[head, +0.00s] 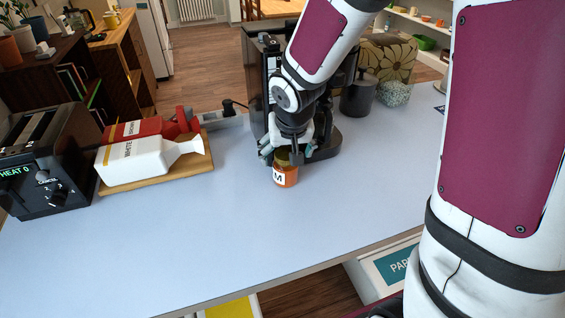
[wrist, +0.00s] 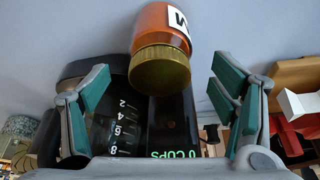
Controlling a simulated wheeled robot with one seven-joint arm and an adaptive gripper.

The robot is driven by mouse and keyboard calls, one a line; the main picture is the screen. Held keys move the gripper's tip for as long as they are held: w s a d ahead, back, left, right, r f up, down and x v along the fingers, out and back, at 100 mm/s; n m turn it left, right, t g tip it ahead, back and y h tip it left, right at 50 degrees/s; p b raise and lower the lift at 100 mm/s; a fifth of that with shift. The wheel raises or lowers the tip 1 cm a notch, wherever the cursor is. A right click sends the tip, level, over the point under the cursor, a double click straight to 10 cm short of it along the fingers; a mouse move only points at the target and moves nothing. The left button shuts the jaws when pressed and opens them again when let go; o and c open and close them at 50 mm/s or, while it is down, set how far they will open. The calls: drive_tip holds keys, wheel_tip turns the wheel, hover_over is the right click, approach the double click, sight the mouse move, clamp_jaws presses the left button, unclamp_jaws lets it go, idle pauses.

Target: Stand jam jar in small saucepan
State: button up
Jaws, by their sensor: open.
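The jam jar (head: 285,177), orange with a white label and an olive-gold lid, stands upright on the blue-grey counter in front of the black coffee machine. My gripper (head: 287,152) is right above it, pointing down. In the wrist view, my gripper (wrist: 160,82) is open, with teal-padded fingers to either side of the jar's lid (wrist: 160,69). Gaps show on both sides, and neither finger visibly touches it. The jar's orange body (wrist: 160,30) extends beyond the lid. I cannot make out a small saucepan in either view.
The coffee machine (head: 258,75) stands close behind my gripper. White and red bottles (head: 135,161) lie on a wooden board (head: 190,177) to the left, beside a black toaster (head: 45,160). A dark canister (head: 358,98) stands at back right. The counter's front (head: 180,255) is clear.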

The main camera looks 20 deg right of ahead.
drive_tip(key=x, duration=0.2)
drive_tip(key=shift+w+f, duration=0.15)
drive_tip(key=shift+f, duration=0.15)
drive_tip(key=shift+r, duration=0.1)
clamp_jaws()
drive_tip(key=shift+r, duration=0.55)
drive_tip(key=v, duration=0.2)
drive_tip(key=shift+d+r, duration=0.2)
drive_tip(key=shift+r, duration=0.2)
drive_tip(key=s+d+p, duration=0.1)
drive_tip(key=s+p, duration=0.4)
drive_tip(key=s, duration=0.2)
drive_tip(key=s+d+r+p, duration=0.1)
drive_tip(key=s+d+p, duration=0.1)
drive_tip(key=s+p, duration=0.3)
drive_tip(key=s, duration=0.2)
drive_tip(key=shift+s+d+r, duration=0.15)
drive_tip(key=shift+s+d, duration=0.1)
drive_tip(key=shift+s, duration=0.15)
